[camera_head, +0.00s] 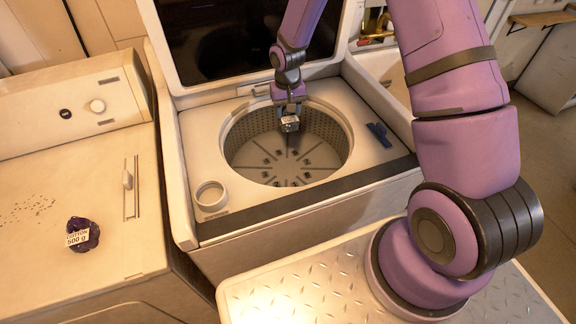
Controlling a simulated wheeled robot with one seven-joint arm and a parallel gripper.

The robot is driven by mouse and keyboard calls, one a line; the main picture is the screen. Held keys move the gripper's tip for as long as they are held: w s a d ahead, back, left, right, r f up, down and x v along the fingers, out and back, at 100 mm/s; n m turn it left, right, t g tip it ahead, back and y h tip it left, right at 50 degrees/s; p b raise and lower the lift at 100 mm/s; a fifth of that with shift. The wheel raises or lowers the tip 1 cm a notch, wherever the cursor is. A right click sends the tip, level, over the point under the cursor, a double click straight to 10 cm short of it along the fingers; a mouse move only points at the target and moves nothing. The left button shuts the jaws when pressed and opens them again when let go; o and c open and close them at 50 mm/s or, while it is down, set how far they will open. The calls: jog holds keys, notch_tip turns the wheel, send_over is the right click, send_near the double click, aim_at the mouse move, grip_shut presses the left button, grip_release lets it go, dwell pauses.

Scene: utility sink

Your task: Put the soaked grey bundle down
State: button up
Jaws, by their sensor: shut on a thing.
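My gripper (289,117) hangs down over the open drum (297,160) of the top-loading washer. It is shut on a small grey bundle (290,124) with a pale label-like patch, mostly hidden by the fingers. I cannot read the patch. The bundle is at the far part of the drum opening, and I cannot tell its exact height. Below it, the visible drum floor looks empty. A dark purple bundle (82,235) with a label reading "COTTON 500 g" lies on the cream machine top at the left.
The washer's dark lid (245,40) stands open behind the drum. A round white cup (210,195) is at the washer's front left corner. A blue object (378,134) lies right of the drum. Dark specks (28,208) dot the left machine top, which is otherwise largely clear.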

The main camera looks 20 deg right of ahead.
jog(key=s+a+f+n, duration=0.1)
jog(key=s+a+f, duration=0.25)
jog(key=f, duration=0.25)
send_near(285, 166)
jog(key=shift+f, duration=2.05)
jog(key=shift+f, duration=0.15)
jog(key=o, duration=1.3)
